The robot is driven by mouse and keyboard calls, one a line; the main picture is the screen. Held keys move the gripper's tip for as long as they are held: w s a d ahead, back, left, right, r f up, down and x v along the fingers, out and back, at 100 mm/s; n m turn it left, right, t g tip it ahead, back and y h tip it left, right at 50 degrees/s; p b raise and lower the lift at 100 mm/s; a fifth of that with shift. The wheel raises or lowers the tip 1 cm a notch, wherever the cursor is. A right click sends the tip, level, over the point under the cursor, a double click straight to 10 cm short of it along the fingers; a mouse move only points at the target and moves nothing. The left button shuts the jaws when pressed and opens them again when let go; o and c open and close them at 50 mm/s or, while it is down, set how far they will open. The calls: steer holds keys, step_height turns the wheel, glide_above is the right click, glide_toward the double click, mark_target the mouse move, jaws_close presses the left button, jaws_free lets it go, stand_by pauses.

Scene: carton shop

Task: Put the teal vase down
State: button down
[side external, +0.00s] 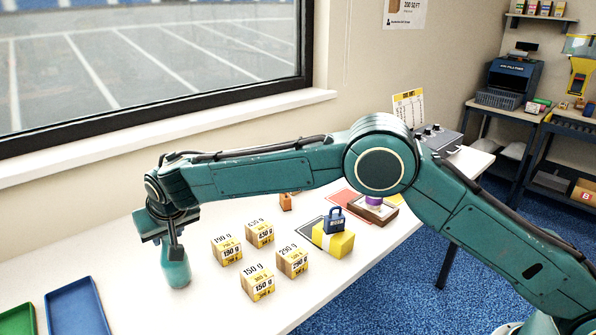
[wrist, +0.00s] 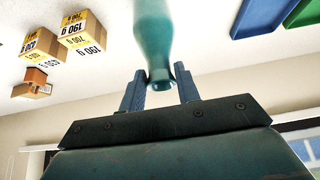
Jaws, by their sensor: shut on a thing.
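The teal vase (side external: 176,272) is upright at the left part of the white table in the side external view. Its base looks to be at or very close to the table top; I cannot tell whether it touches. My gripper (side external: 174,247) points down over it and is shut on its narrow upper part. In the wrist view the vase (wrist: 153,35) runs up from between the two blue fingers of my gripper (wrist: 160,92), with its flared rim near the fingertips.
Several labelled weight cartons (side external: 226,249) stand right of the vase. A yellow block (side external: 333,238) with a blue padlock-shaped weight (side external: 334,219) is farther right. A blue tray (side external: 76,308) and a green tray (side external: 20,322) lie at left. Bare table (side external: 130,262) surrounds the vase.

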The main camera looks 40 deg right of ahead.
steer(key=shift+f, duration=0.2)
steer(key=c, duration=1)
jaws_free()
steer(key=shift+f, duration=0.1)
steer(key=shift+s+r, duration=0.2)
steer(key=shift+r, duration=0.3)
steer(key=v, duration=1.1)
steer(key=shift+s+r, duration=0.1)
